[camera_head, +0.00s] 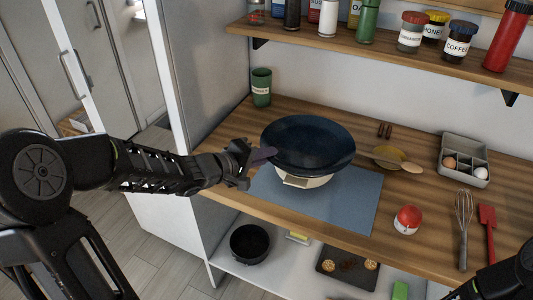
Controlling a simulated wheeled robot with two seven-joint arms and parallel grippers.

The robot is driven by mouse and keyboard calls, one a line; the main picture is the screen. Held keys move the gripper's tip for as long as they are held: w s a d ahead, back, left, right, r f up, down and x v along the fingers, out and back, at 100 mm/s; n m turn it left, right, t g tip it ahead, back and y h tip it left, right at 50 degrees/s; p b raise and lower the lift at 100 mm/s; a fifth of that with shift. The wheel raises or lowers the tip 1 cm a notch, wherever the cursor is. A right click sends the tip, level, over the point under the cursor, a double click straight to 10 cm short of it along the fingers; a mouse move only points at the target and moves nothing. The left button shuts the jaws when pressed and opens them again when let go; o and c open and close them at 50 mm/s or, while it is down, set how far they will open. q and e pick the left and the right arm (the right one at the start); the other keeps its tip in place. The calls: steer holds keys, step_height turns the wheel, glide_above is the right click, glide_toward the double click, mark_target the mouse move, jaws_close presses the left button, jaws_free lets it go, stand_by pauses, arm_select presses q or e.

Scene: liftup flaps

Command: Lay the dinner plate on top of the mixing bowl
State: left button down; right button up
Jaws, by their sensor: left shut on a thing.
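The dark blue dinner plate (308,145) is over the cream mixing bowl (304,183) and hides most of it. Only the bowl's lower front side shows, above a blue-grey mat. My left gripper (262,156) is shut on the plate at its left edge. The plate looks close to level. I cannot tell whether its underside touches the bowl's rim, as that contact is hidden. A dark part of my right arm shows in the bottom right corner, but its gripper fingers do not show.
The blue-grey mat (346,209) lies on the wooden counter. A red-topped jar (407,220), whisk (464,222), red spatula (487,225), small yellow bowl with a spoon (388,154), egg tray (464,160) and green cup (261,87) stand around. A shelf of jars (412,36) is above.

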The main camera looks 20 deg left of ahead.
arm_select(q)
steer(key=shift+f, duration=0.25)
steer(key=c, duration=2)
jaws_free()
steer(key=shift+f, duration=0.1)
steer(key=o, duration=0.4)
steer(key=shift+o, duration=0.2)
steer(key=shift+r, duration=0.2)
steer(key=shift+r, duration=0.3)
steer(key=p+v, duration=0.3)
steer(key=v, duration=0.9)
steer(key=shift+p, duration=0.3)
